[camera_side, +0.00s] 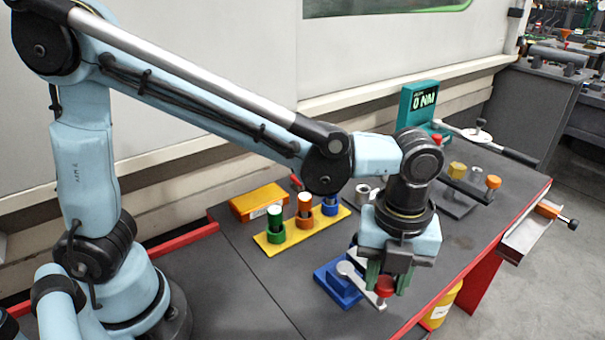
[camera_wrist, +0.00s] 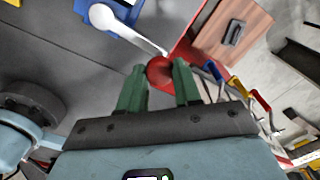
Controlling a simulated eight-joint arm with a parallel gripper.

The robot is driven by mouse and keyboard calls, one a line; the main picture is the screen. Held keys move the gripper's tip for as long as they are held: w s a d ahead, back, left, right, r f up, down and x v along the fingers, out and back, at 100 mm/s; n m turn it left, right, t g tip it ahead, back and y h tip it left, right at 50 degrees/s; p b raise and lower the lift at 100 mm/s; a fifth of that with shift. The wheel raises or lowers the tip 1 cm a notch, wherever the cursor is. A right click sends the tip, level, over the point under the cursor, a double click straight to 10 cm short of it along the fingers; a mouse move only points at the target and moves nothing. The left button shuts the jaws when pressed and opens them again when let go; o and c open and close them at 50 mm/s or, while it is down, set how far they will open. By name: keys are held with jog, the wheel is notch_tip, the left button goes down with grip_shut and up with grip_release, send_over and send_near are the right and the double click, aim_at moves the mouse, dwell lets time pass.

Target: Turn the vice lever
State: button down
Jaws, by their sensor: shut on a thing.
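The vice is a blue block (camera_side: 338,284) near the front edge of the dark table; part of it also shows at the top of the wrist view (camera_wrist: 88,6). Its grey lever (camera_side: 350,272) lies on top and ends in a red knob (camera_side: 384,287). In the wrist view the pale lever (camera_wrist: 110,20) runs down right to the red knob (camera_wrist: 159,69). My gripper (camera_side: 386,279) points down at the lever's end. Its two green fingers (camera_wrist: 159,78) are on either side of the knob, shut on it. The fingers hide part of the lever in the side view.
A yellow rack (camera_side: 308,232) with green, orange and blue cylinders stands behind the vice, near an orange-yellow box (camera_side: 258,203). A teal display (camera_side: 418,105) reads "0 NM". A grey plate (camera_side: 456,200) with knobbed parts is to the right. The table's front edge is close.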

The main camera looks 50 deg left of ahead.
jog(key=s+a+m, duration=0.5)
jog(key=s+m, duration=0.2)
jog(key=m, duration=0.5)
jog(key=shift+s, duration=0.15)
jog(key=shift+a+m, duration=0.15)
jog(key=shift+m, duration=0.15)
jog(key=c, duration=0.8)
grip_release()
jog(key=shift+r, duration=0.15)
notch_tip(320, 180, up, 12)
jog(key=shift+f, duration=0.1)
